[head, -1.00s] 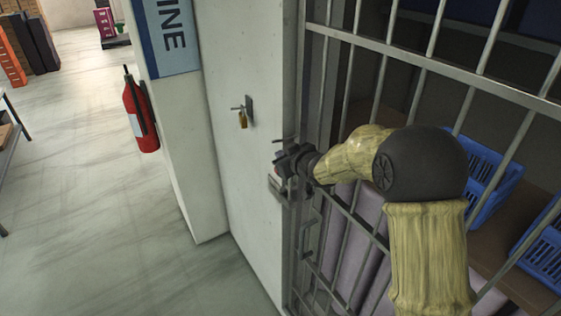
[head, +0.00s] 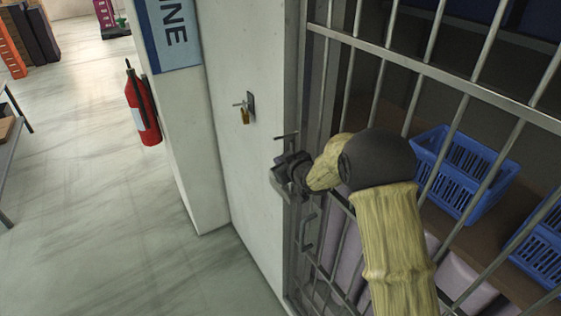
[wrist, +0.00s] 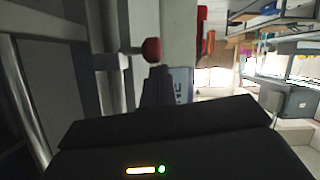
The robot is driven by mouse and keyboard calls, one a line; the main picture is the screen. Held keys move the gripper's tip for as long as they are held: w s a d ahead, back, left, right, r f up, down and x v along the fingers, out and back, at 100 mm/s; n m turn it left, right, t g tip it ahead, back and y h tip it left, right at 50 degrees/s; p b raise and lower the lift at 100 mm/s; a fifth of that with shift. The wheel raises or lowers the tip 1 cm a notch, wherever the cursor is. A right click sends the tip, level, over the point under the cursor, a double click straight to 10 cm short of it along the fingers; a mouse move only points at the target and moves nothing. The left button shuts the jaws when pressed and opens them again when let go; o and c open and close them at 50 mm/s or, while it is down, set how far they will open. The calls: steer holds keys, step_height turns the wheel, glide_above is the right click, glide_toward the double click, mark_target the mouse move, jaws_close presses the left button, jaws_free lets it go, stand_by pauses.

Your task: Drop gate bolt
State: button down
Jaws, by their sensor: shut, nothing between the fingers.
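The barred gate (head: 455,75) stands on the right in the head view, against a white wall. My gripper (head: 282,172) is shut and empty at the gate's left edge, by the bolt area. A thin dark bar (head: 287,136) sticks out just above it. In the wrist view, a red knob (wrist: 152,50) on a short metal stem stands out from the gate frame, just beyond my gripper (wrist: 155,88). I cannot tell whether they touch. My gripper hides most of the bolt in the head view.
A brass padlock (head: 245,116) hangs from a hook on the wall left of the gate. A gate handle (head: 306,229) is below my gripper. A red fire extinguisher (head: 143,106) is further left. Blue baskets (head: 465,175) sit behind the bars.

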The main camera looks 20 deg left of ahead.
steer(key=shift+f+b, duration=2.5)
steer(key=shift+b, duration=0.3)
steer(key=s+d+r+b, duration=0.1)
steer(key=s+d+r, duration=0.4)
steer(key=r, duration=0.3)
steer(key=shift+s+d+b, duration=0.4)
steer(key=shift+s, duration=0.25)
